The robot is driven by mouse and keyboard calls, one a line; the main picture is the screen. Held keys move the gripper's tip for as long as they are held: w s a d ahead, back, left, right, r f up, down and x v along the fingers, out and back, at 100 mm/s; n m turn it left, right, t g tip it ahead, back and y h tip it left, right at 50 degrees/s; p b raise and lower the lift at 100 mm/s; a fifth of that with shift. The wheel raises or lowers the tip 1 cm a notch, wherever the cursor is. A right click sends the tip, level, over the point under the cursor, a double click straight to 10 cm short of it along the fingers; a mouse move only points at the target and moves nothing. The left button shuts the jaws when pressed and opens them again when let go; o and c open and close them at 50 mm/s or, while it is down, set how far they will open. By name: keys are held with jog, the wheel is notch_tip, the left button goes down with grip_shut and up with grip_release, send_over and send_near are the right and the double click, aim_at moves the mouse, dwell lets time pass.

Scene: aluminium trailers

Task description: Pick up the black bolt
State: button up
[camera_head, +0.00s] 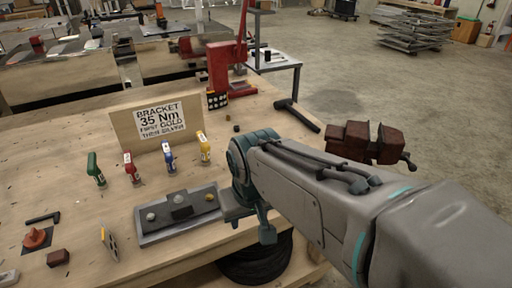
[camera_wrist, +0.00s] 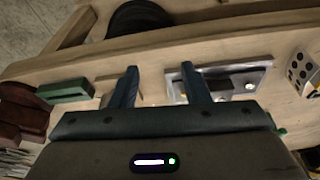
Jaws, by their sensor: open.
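My gripper (camera_wrist: 160,68) is open in the wrist view, its two dark fingers apart with bare wooden bench top between their tips. A grey metal plate (camera_head: 155,238) lies on the bench in the head view, carrying a dark block (camera_head: 181,207) and small gold and silver round heads. It also shows in the wrist view beside and behind the right finger (camera_wrist: 173,86). Two small dark pieces stand near the bench middle, one (camera_head: 236,128) beside my arm and one (camera_head: 228,117) farther back. I cannot tell which, if any, is the black bolt. My arm hides part of the bench.
A sign (camera_head: 160,127) stands behind several coloured bottles. A red press (camera_head: 222,68) and a black hammer (camera_head: 297,115) are farther back. A red-brown vise (camera_head: 367,142) sits at the right. In the wrist view, a green block (camera_wrist: 62,91) lies left of my fingers.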

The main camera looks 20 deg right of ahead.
jog(key=w+d+r+m+h+b, duration=0.1)
jog(key=w+d+r+m+b, duration=0.1)
jog(key=w+d+r+m, duration=0.4)
jog(key=w+d+r+m+h+b, duration=0.1)
jog(key=w+d+m+h+b, duration=0.15)
jog(key=w, duration=0.55)
jog(key=shift+n+y, duration=0.35)
jog(key=shift+d+x, duration=0.2)
jog(key=shift+x, duration=2)
jog(key=shift+d+x, duration=0.15)
jog(key=shift+x, duration=2.1)
jog(key=shift+d+x, duration=0.2)
jog(key=shift+x, duration=2)
jog(key=shift+r, duration=0.15)
grip_shut()
